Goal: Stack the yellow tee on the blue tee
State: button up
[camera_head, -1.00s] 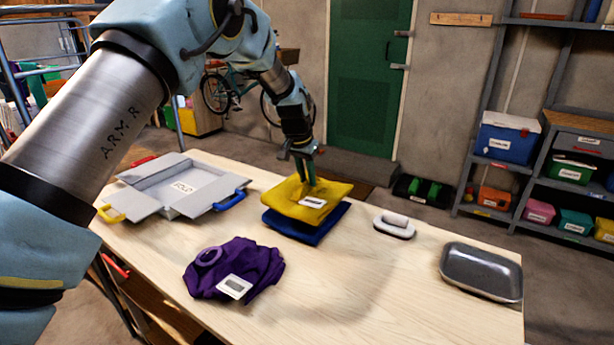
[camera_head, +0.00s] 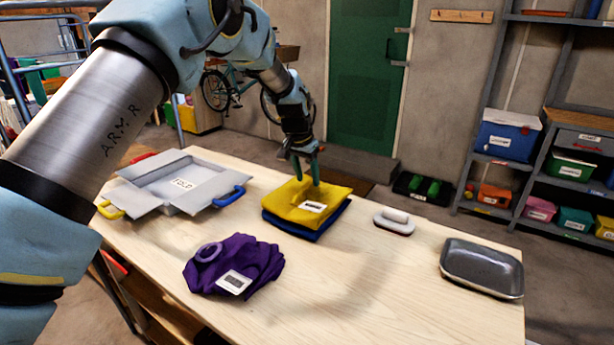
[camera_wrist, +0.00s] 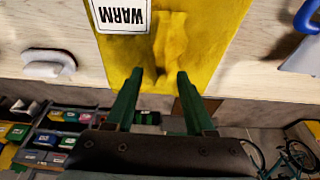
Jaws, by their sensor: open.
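The folded yellow tee (camera_head: 318,200) with a white label lies on top of the folded blue tee (camera_head: 296,232), whose edges show at the front and right. My gripper (camera_head: 306,180) is open just above the far part of the yellow tee. In the wrist view my two green fingers (camera_wrist: 160,78) are apart over the edge of the yellow tee (camera_wrist: 205,35), with a raised fold in the cloth between and ahead of them. The blue tee does not show clearly in the wrist view.
A crumpled purple garment (camera_head: 262,262) lies at the front. A grey folding board (camera_head: 168,170) with coloured handles is at the left. A white-handled brush or iron-like item (camera_head: 395,221) and a grey metal tray (camera_head: 481,266) are at the right. The table between them is clear.

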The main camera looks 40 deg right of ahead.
jog(key=shift+r+p, duration=0.3)
jog(key=shift+r, duration=0.3)
jog(key=b+v, duration=0.3)
jog(key=v, duration=0.9)
jog(key=shift+b, duration=0.4)
jog(key=shift+a, duration=0.1)
jog(key=w+a+f+n, duration=0.15)
jog(key=w+a, duration=0.25)
jog(key=a, duration=0.7)
jog(key=w+a+f+n+t+y, duration=0.1)
jog(key=w+a+n, duration=0.2)
jog(key=a, duration=0.7)
jog(key=w+a+f+n, duration=0.1)
jog(key=w+a+n, duration=0.25)
jog(key=a, duration=0.75)
jog(key=s+a+f+n, duration=0.1)
jog(key=s+a, duration=0.3)
jog(key=a, duration=0.4)
jog(key=s+a+f+n+y, duration=0.1)
jog(key=s+a+f+n, duration=0.1)
jog(key=a, duration=0.6)
jog(key=s+a+f+n, duration=0.2)
jog(key=s+a, duration=0.4)
jog(key=a, duration=0.2)
jog(key=shift+f+n+y, duration=0.15)
jog(key=shift+n+y, duration=0.15)
jog(key=shift+n, duration=0.1)
